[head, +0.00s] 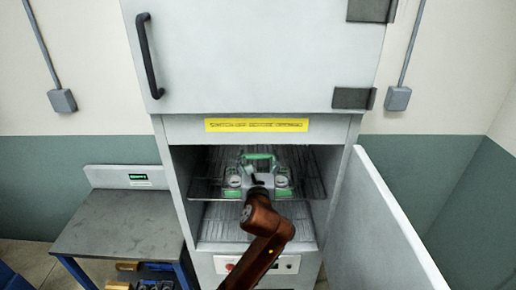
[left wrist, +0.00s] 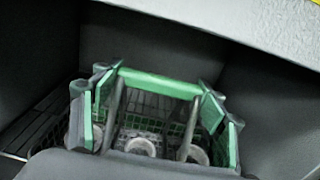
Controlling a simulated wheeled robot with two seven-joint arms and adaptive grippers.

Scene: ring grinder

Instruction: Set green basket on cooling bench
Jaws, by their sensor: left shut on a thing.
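The green basket (head: 260,157) is a wire basket with green bars and end panels. It is inside the open lower chamber of the cabinet, at the level of the wire rack (head: 312,180); I cannot tell whether it touches the rack. My left gripper (head: 258,180) reaches into the chamber and is shut on the basket. In the left wrist view the basket's green top bar (left wrist: 160,83) lies across the fingers, with metal rings (left wrist: 140,147) below. The cooling bench (head: 118,225), with a small green-lit sign, stands left of the cabinet. My right gripper is out of view.
The chamber door (head: 385,235) stands open to the right. The chamber's side walls are close around the basket. A closed upper door (head: 255,55) with a black handle is above. The bench top is clear; several small items lie on its lower shelf (head: 150,266).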

